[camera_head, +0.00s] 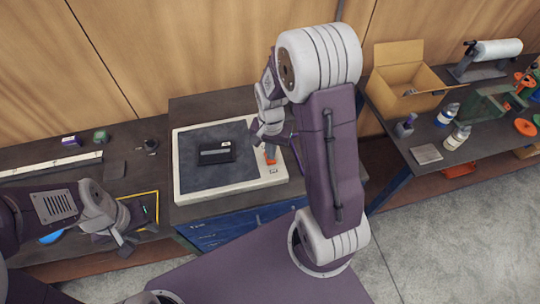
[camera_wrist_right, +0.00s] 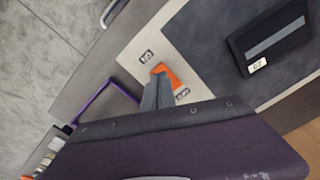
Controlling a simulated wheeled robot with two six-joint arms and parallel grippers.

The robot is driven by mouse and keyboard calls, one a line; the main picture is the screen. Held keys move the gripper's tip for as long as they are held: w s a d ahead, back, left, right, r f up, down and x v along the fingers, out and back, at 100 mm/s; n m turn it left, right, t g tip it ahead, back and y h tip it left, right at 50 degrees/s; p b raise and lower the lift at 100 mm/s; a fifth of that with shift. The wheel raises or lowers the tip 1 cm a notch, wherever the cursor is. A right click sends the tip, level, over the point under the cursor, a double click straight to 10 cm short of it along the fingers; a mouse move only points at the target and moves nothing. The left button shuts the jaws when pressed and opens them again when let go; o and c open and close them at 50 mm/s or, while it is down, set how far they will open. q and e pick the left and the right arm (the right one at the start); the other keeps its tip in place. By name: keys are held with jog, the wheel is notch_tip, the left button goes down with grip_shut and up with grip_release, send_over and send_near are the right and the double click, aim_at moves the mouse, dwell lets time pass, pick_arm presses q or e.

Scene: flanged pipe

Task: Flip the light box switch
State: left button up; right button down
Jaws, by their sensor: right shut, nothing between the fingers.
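The light box (camera_head: 183,194) is a flat white-framed panel with a dark grey surface, lying on the middle bench. Its orange switch (camera_head: 270,158) is at the right side of the frame, near the front corner. In the right wrist view the orange switch (camera_wrist_right: 170,73) sits between two small labels on the frame. My right gripper (camera_head: 268,146) is shut and empty, its fingertips (camera_wrist_right: 156,92) right by the switch and partly covering it. I cannot tell whether they touch. My left gripper (camera_head: 124,243) hangs by the front edge of the left bench; its opening is unclear.
A black case (camera_head: 214,153) with a light label lies on the light box. A yellow-edged tray (camera_head: 150,194) lies near my left gripper. The right bench holds an open cardboard box (camera_head: 405,95), bottles (camera_head: 457,137) and a roll (camera_head: 497,49). A wooden wall stands behind.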

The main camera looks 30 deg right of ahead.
jog(key=shift+f+b, duration=0.7)
jog(key=shift+f, duration=0.2)
dwell(0.5)
notch_tip(320, 180, up, 7)
jog(key=p, duration=0.6)
jog(key=shift+r+p, duration=0.1)
jog(key=shift+p, duration=0.3)
